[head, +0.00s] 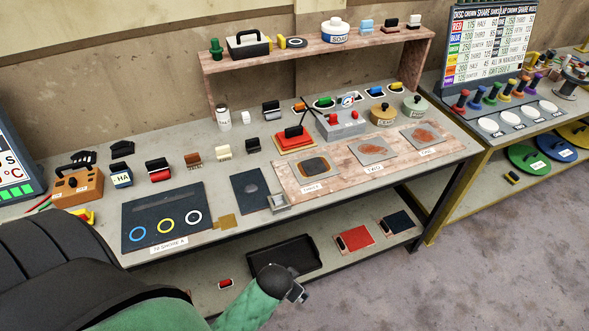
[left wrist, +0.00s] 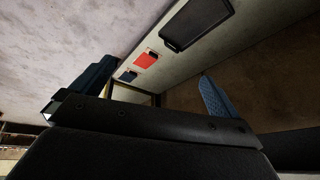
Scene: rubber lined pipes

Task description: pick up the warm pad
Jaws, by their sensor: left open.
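A flat red pad (head: 357,238) lies on the lower shelf, with a small dark block at its left edge. A dark navy pad (head: 400,222) lies to its right with a similar block. I cannot read a label that tells which is the warm pad. Both show in the left wrist view, the red pad (left wrist: 147,59) and the navy pad (left wrist: 128,76). My left gripper (head: 297,293) is in front of the lower shelf, below and left of the red pad and apart from it. Its blue fingers (left wrist: 152,90) are spread and empty. My right gripper is not in view.
A black tray (head: 284,258) lies on the lower shelf left of the red pad, near my left arm. The crowded bench top (head: 225,245) overhangs this shelf. A bench leg (head: 447,205) stands right of the pads. Open floor (head: 450,290) lies in front.

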